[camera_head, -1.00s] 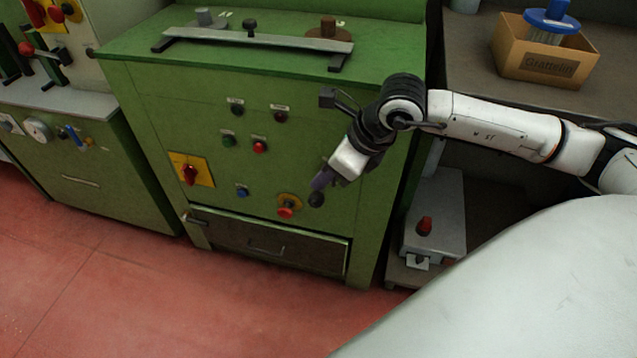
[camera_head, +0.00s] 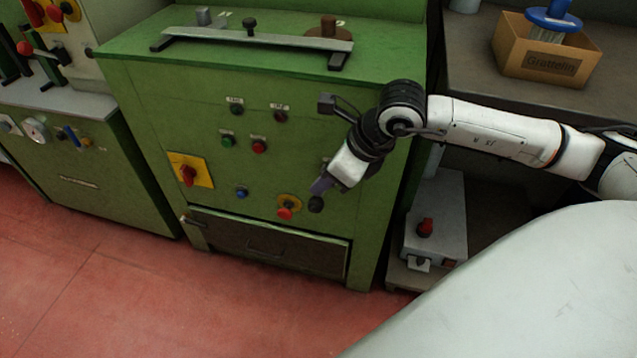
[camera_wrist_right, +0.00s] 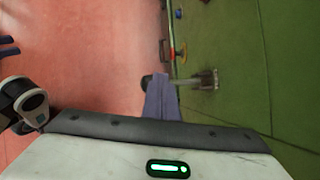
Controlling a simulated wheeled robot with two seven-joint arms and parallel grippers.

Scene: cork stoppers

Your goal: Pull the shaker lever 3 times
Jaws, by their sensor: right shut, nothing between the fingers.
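The shaker lever shows as a dark round knob (camera_head: 316,204) at the lower right of the green cabinet's front. In the right wrist view its metal base (camera_wrist_right: 207,80) sits on the green panel, and its rod runs left behind my fingers to the dark knob (camera_wrist_right: 146,82). My right gripper (camera_head: 320,186) is shut and empty, with its purple fingers just above the knob. The fingers (camera_wrist_right: 160,100) overlap the lever in the wrist view; whether they touch is unclear. Dark blue prongs at that view's left edge look like my left gripper, cut off.
The green cabinet (camera_head: 150,110) carries several buttons, a yellow-backed red switch (camera_head: 189,171) and a red stop button (camera_head: 286,209) near the lever. A drawer (camera_head: 265,246) lies below. Red floor lies in front.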

